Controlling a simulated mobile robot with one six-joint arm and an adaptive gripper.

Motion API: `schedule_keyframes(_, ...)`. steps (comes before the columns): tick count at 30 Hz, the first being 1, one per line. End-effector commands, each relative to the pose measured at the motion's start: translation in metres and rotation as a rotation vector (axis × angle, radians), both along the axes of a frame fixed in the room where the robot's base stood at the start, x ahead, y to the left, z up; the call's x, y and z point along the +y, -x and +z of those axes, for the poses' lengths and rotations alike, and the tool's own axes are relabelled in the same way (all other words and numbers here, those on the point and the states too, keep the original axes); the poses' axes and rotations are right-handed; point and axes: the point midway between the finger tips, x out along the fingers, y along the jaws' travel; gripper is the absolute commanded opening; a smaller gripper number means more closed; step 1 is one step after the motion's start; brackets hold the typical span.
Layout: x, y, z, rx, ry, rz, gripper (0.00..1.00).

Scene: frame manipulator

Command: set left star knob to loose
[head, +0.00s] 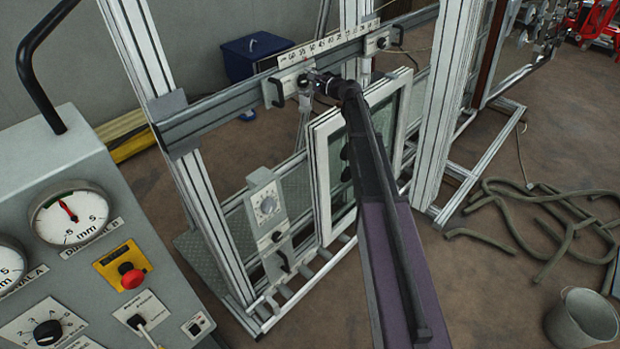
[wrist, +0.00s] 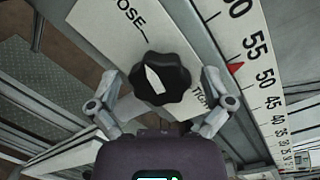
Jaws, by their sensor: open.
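The left star knob (wrist: 174,80) is black and lobed with a white pointer mark, and fills the middle of the wrist view. Its plate (wrist: 103,27) carries partly cut-off lettering: "OSE" above the knob and "TIGH" below right. The white mark lies slantwise, running from upper left to lower right; which end points is hard to tell. My gripper (wrist: 160,80) is open, one finger on each side of the knob, with gaps visible. In the head view my gripper (head: 318,84) is at the left plate on the crossbeam and partly hides the knob.
A ruler scale (wrist: 258,75) with a red pointer (wrist: 235,69) runs beside my right finger. A second knob (head: 383,43) sits farther right on the beam. A handle (head: 274,93) stands left of the plate. A framed glass pane (head: 335,150) hangs below.

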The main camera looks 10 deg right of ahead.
Motion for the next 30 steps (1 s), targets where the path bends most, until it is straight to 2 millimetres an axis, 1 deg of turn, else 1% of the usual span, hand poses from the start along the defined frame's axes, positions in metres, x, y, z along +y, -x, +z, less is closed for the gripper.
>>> schedule_keyframes(30, -0.0007, -0.0006, -0.0004, 0.432, -0.593, -0.078, 1.0)
